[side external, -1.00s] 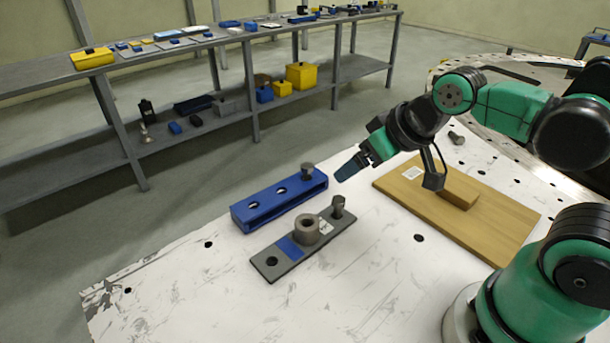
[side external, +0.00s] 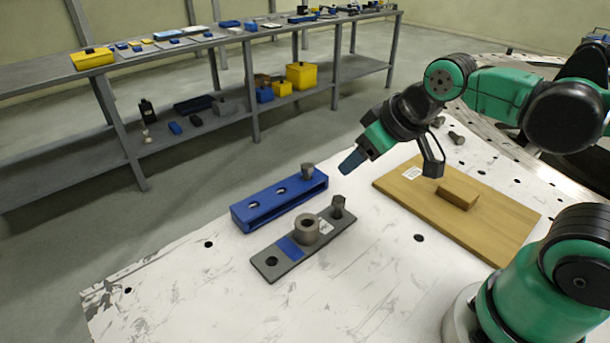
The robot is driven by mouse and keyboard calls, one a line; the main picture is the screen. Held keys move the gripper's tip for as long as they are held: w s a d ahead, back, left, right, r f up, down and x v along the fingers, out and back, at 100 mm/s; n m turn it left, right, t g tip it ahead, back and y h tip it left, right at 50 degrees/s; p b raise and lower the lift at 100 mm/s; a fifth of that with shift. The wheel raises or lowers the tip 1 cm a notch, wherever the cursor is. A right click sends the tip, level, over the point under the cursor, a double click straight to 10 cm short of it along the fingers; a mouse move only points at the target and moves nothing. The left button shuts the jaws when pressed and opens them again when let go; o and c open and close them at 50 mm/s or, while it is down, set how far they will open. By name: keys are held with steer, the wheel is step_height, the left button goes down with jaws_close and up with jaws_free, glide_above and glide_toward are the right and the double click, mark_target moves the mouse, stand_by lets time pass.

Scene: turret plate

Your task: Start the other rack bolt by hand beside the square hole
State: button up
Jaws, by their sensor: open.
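A blue rack (side external: 255,212) lies on the white table, with two open holes in its top and a grey bolt (side external: 308,170) standing at its right end. A grey plate (side external: 278,268) lies in front of it. A second grey bolt (side external: 338,206) stands at the plate's right end, slightly tilted. A grey ring (side external: 306,228) sits mid-plate, beside a blue patch; a round hole (side external: 271,262) is at the left end. I cannot make out which hole is square. My gripper (side external: 350,162) is open and seems empty, above the table right of the rack, apart from both bolts.
A wooden board (side external: 480,235) with a wooden block (side external: 458,195) lies on the right. The table front is clear. A cluttered shelf bench (side external: 200,45) stands behind.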

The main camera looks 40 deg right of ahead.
steer(key=w+r+n+g, duration=0.2)
steer(key=w+n+g, duration=0.1)
steer(key=w+n, duration=0.45)
steer(key=n+g, duration=0.3)
steer(key=n, duration=0.5)
glide_above(307, 165)
steer(key=f, duration=0.3)
steer(key=shift+s+f, duration=0.1)
steer(key=shift+s, duration=0.1)
steer(key=shift+w+f+n+g, duration=0.15)
steer(key=shift+f+n+g, duration=0.2)
steer(key=shift+n, duration=0.1)
steer(key=shift+f, duration=3.85)
jaws_close()
steer(key=shift+r, duration=2.25)
steer(key=shift+a, duration=0.1)
